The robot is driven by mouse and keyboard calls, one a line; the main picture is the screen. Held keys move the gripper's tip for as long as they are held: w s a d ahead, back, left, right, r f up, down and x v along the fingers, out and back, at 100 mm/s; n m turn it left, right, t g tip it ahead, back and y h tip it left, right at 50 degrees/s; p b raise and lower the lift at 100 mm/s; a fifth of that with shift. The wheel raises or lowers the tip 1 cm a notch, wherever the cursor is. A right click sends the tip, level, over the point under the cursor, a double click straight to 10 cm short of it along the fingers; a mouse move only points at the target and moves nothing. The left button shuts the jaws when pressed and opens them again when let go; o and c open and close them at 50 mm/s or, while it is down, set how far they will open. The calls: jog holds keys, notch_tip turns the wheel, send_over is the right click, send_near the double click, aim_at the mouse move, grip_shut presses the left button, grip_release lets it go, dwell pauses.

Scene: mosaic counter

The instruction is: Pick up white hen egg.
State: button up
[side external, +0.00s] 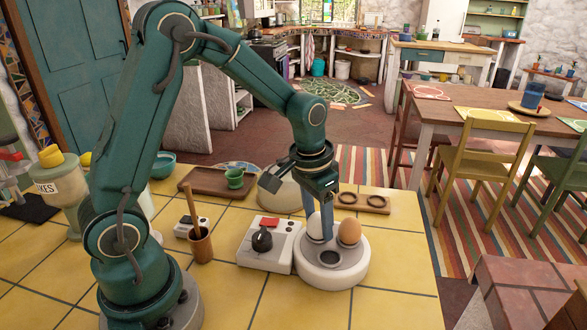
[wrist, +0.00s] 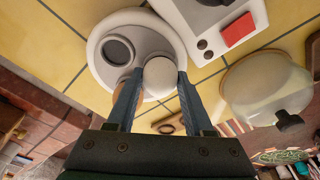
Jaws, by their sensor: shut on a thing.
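The white hen egg (wrist: 160,76) is between the two fingertips of my gripper (wrist: 155,82) in the wrist view. In the side view the egg (side external: 314,226) shows partly behind a finger of my gripper (side external: 318,230). My gripper is shut on it from above. The egg is at a round white egg holder (side external: 330,279); I cannot tell whether it still touches its cup. A brown egg (side external: 348,232) stands upright in the holder right beside it, and in the wrist view it is mostly hidden. An empty cup (side external: 329,258) is at the front of the holder.
A white appliance with a black knob and red switch (side external: 270,244) adjoins the holder on the left. A domed lid (side external: 281,190) lies behind. A wooden rack with two rings (side external: 361,202) is at the back right. A wooden pestle cup (side external: 200,245) stands left. The front tiles are clear.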

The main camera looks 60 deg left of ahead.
aim_at(319, 213)
jog(key=shift+r, duration=0.1)
jog(key=shift+r, duration=0.6)
notch_tip(319, 213, up, 3)
jog(key=shift+w+f, duration=0.1)
jog(key=shift+f, duration=0.1)
jog(key=s+a+r+n, duration=0.15)
jog(key=a+r, duration=0.25)
jog(key=a, duration=0.4)
jog(key=s+a+r, duration=0.2)
jog(key=a+r, duration=0.3)
jog(key=a, duration=0.2)
jog(key=s+a+f+n, duration=0.1)
jog(key=a+f+n, duration=0.15)
jog(key=a, duration=0.45)
jog(key=s+a+f+n, duration=0.1)
jog(key=a+f+n, duration=0.15)
jog(key=a, duration=0.45)
jog(key=shift+m+y, duration=0.25)
jog(key=shift+y, duration=0.15)
jog(key=shift+w+f, duration=0.15)
jog(key=shift+f, duration=1.65)
jog(key=shift+w+f, duration=0.15)
jog(key=shift+f, duration=1.6)
jog(key=shift+f, duration=1.1)
